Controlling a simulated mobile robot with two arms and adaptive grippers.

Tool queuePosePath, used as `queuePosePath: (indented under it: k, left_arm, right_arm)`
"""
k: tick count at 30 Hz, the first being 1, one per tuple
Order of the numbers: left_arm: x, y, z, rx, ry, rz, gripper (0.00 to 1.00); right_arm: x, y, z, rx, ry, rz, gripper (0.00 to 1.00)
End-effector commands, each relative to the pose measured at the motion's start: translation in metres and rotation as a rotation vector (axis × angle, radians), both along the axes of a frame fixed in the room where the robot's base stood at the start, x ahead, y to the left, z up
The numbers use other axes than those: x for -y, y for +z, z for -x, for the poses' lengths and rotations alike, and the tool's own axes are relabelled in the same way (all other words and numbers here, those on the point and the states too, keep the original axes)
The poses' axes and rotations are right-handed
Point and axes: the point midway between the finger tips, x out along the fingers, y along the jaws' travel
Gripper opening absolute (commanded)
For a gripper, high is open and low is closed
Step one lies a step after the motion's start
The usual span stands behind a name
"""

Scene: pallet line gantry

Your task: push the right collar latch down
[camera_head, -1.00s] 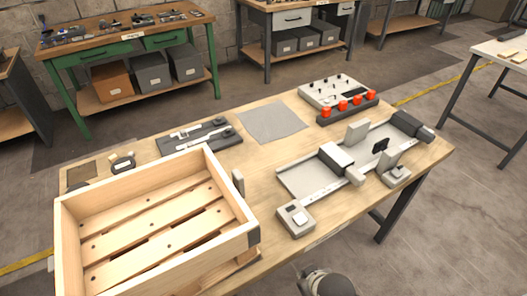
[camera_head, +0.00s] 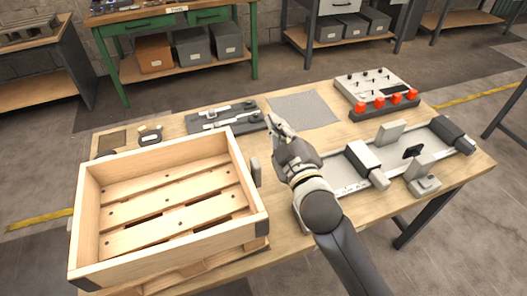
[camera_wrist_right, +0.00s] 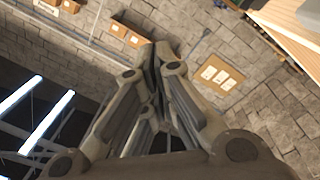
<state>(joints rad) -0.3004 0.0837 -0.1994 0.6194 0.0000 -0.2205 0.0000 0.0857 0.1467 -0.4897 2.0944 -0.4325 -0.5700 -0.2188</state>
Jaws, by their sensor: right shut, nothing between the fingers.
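The wooden pallet collar (camera_head: 180,247) sits on a slatted pallet at the left of the table. A small grey tab, which looks like the right collar latch (camera_head: 256,173), stands upright at the outside of the collar's right wall. My right gripper (camera_head: 276,122) is shut and empty, beyond and to the right of the tab, apart from it and above the table. In the right wrist view, the closed fingers (camera_wrist_right: 158,58) point at a block wall, and neither collar nor latch can be made out. My left gripper is not in view.
A slide fixture (camera_head: 352,188) with grey blocks lies right of my arm. A control panel (camera_head: 375,88) with red knobs stands at the back right. A dark tool tray (camera_head: 222,117) and a grey mat (camera_head: 303,108) lie behind the gripper.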

Motion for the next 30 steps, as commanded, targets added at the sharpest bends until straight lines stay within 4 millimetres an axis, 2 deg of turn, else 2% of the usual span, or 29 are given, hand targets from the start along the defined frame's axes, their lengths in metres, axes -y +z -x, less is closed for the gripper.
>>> queuePosePath:
  k: [1, 6, 10, 12, 15, 19, 24, 27, 30]
  left_arm:
    - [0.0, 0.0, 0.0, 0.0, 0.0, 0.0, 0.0]
    - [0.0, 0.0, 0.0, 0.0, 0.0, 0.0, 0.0]
    - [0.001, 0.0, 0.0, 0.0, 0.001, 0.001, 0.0]
    - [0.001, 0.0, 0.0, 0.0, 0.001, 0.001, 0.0]
    - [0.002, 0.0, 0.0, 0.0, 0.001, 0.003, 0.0]
    - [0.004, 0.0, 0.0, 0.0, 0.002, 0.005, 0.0]
    - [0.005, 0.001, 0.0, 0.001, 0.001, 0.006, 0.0]
    - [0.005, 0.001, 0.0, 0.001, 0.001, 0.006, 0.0]
    - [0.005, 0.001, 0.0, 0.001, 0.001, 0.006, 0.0]
  right_arm:
    - [-0.018, 0.028, -0.006, 0.111, 0.044, 0.044, 0.0]
    - [-0.083, 0.11, 0.002, 0.488, 0.201, 0.208, 0.0]
    - [-0.134, 0.155, 0.026, 0.771, 0.327, 0.346, 0.0]
    - [-0.16, 0.172, 0.044, 0.922, 0.398, 0.427, 0.0]
    - [-0.194, 0.184, 0.072, 1.135, 0.502, 0.548, 0.0]
    - [-0.23, 0.182, 0.108, 1.398, 0.651, 0.717, 0.0]
    - [-0.257, 0.15, 0.14, 1.709, 0.871, 0.962, 0.0]
    - [-0.259, 0.123, 0.148, 1.867, 1.019, 1.116, 0.0]
    - [-0.251, 0.095, 0.146, 1.998, 1.184, 1.277, 0.0]
